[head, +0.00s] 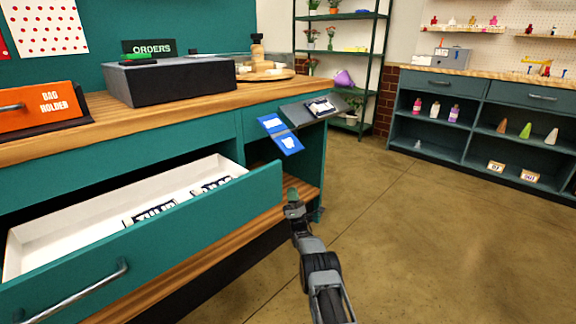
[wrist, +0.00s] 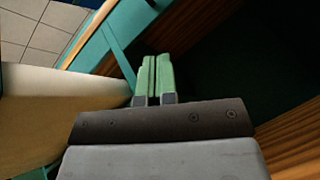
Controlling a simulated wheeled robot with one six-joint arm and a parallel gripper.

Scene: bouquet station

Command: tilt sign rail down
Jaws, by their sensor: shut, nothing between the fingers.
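What appears to be the sign rail is a grey, sloped plate (head: 296,115) at the right end of the teal counter. A dark sign with white lettering (head: 320,107) lies on it, and two blue cards with white marks (head: 271,123) are at its left edge. My gripper (head: 292,193), with green fingertips, is below the rail, apart from it, near the counter's lower shelf. In the wrist view its two green fingers (wrist: 154,75) are together with nothing between them. The rail cannot be made out in the wrist view.
An open teal drawer (head: 170,235) sticks out at left, with dark lettered signs inside. On the counter are an orange bag holder (head: 42,108) and a dark box (head: 170,80). Teal shelves (head: 470,125) stand at the right. The floor between (head: 400,225) is clear.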

